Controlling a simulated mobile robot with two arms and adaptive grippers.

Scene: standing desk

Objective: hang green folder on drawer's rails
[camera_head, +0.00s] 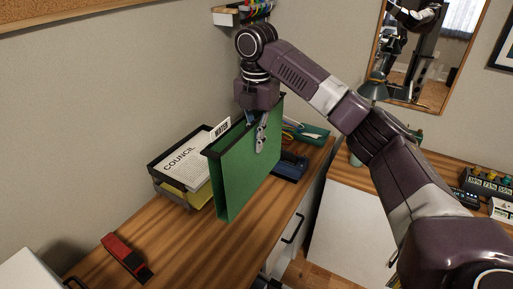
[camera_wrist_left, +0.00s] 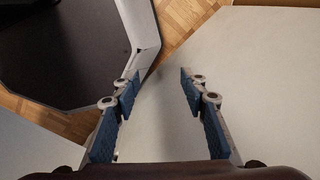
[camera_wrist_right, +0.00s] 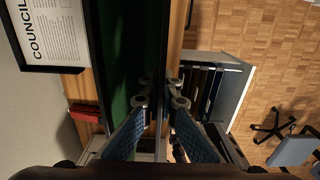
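The green folder (camera_head: 236,170) stands upright over the wooden desk top in the head view, its dark top edge uppermost. I cannot tell whether its bottom touches the desk. My right gripper (camera_head: 260,143) is at the folder's right top edge. In the right wrist view, the right gripper's fingers (camera_wrist_right: 160,97) lie close together on both sides of the folder's dark edge. An open drawer (camera_wrist_right: 214,86) with dark bars or files inside shows below in that view. My left gripper (camera_wrist_left: 159,80) is open and empty, seen only in the left wrist view.
A paper tray (camera_head: 187,174) with a "COUNCIL" sheet stands left of the folder. A red stapler-like object (camera_head: 124,256) lies on the desk's front left. A blue hole punch (camera_head: 290,167) and a green tape dispenser (camera_head: 312,133) stand right of the folder. The desk's front middle is clear.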

